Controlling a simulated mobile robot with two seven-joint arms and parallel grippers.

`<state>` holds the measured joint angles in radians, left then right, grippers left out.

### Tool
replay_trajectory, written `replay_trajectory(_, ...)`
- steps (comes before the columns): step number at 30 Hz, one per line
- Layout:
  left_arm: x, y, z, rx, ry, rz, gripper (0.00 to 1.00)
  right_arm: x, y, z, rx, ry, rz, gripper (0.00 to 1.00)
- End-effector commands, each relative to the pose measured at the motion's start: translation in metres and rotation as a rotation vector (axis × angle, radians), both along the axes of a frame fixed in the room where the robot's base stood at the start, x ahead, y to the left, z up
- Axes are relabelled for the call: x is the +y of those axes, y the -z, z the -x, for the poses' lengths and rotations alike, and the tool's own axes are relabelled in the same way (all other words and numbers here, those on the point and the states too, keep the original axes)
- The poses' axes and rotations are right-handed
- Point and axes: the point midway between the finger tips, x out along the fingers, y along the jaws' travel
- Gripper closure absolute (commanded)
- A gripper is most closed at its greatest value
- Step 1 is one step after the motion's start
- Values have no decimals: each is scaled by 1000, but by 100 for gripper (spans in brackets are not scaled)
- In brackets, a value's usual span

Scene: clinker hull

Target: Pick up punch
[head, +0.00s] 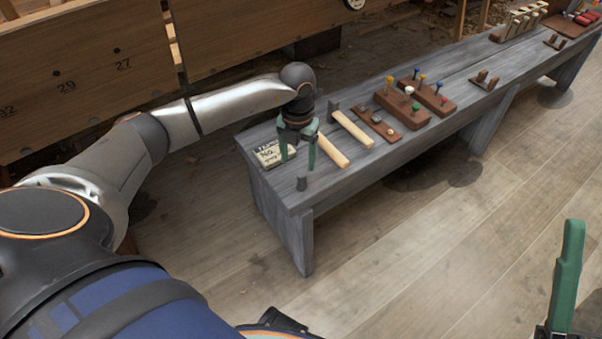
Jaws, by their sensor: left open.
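My left gripper (297,161) is open and points down over the near-left end of the grey bench (352,181), its green fingers spread apart.
A label card (271,153) lies left of the left gripper. A hammer (352,128) and another wooden handle (332,151) lie just right of it. A brown board (379,124) with small metal pieces lies beyond. The hull planking (85,62) stands behind; the floor in front is clear.

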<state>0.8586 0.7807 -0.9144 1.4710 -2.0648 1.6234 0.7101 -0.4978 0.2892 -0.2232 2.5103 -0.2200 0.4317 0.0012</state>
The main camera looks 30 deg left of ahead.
Motion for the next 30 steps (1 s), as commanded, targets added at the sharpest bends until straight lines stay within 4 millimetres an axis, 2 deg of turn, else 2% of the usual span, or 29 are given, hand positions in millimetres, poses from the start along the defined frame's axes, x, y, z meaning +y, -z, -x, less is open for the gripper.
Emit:
replay_trajectory(1, 0, 7, 0, 1, 0, 0, 28, 0, 3, 0, 2, -2, -1, 50)
replay_trajectory(8, -3, 21, 0, 1, 1, 2, 28, 0, 9, -1, 7, -8, -7, 50)
replay_trajectory(16, -8, 60, -2, 1, 1, 3, 28, 1, 27, -1, 23, -23, -25, 50)
replay_trajectory(24, -8, 62, -3, -1, 2, 3, 28, 3, 28, -1, 29, -35, -24, 50)
replay_trajectory(30, -8, 62, -3, -1, 2, 3, 51, 3, 28, -1, 28, -36, -20, 50)
